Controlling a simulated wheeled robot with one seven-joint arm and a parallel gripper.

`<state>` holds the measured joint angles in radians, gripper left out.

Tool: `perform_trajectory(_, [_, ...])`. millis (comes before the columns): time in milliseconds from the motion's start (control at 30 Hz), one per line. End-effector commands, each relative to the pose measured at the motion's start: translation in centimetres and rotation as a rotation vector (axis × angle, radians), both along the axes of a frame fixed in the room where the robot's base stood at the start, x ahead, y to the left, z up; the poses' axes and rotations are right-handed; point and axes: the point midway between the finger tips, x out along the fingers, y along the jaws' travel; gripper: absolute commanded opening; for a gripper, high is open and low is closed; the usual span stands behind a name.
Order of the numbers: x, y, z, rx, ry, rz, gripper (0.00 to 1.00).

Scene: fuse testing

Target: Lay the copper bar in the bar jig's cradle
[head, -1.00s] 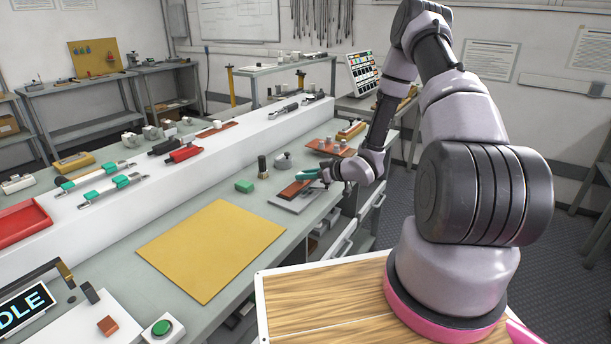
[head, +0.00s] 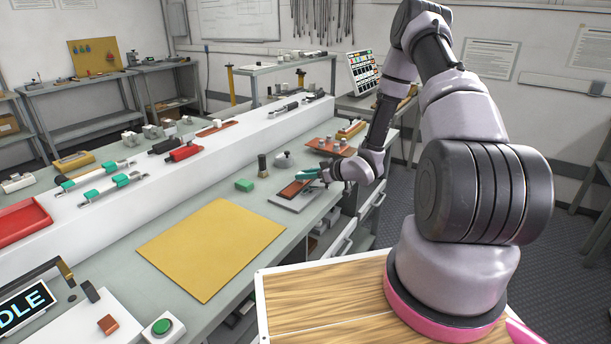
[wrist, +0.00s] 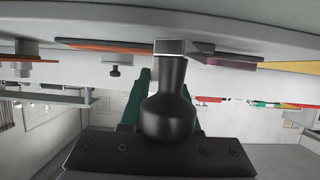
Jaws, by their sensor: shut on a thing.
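My gripper (head: 309,173), with teal fingers, is low over a grey plate (head: 283,201) at the bench's right edge. A flat red-brown bar, which looks like the copper bar (head: 296,188), lies on this plate beside the fingertips. I cannot tell whether the plate is the bar jig; no cradle can be made out. In the wrist view, my gripper is shut on a black bulb-shaped handle (wrist: 168,105) with a square silvery end (wrist: 170,46).
A green block (head: 244,186), a dark post (head: 262,166) and a grey domed piece (head: 283,160) stand near the plate. An orange-brown tray (head: 318,146) with several small pieces is behind. A yellow mat (head: 212,248) lies clear in front. A long white shelf (head: 230,133) runs alongside.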

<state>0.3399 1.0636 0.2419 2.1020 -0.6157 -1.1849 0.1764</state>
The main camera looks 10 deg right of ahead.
Motion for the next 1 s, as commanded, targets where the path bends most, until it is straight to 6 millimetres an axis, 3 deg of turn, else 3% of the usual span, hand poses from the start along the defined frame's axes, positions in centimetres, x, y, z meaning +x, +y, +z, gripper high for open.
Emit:
perform_trajectory(100, [0.0,0.0,0.0,0.0,0.0,0.0,0.0])
perform_trajectory(133, [0.0,0.0,0.0,0.0,0.0,0.0,0.41])
perform_trajectory(200, [0.0,0.0,0.0,0.0,0.0,0.0,0.65])
perform_trajectory(633, [-0.6,-0.8,0.3,-0.001,0.001,-0.002,0.65])
perform_trajectory(1000, [-5.2,-5.4,3.1,0.0,0.001,-0.004,0.65])
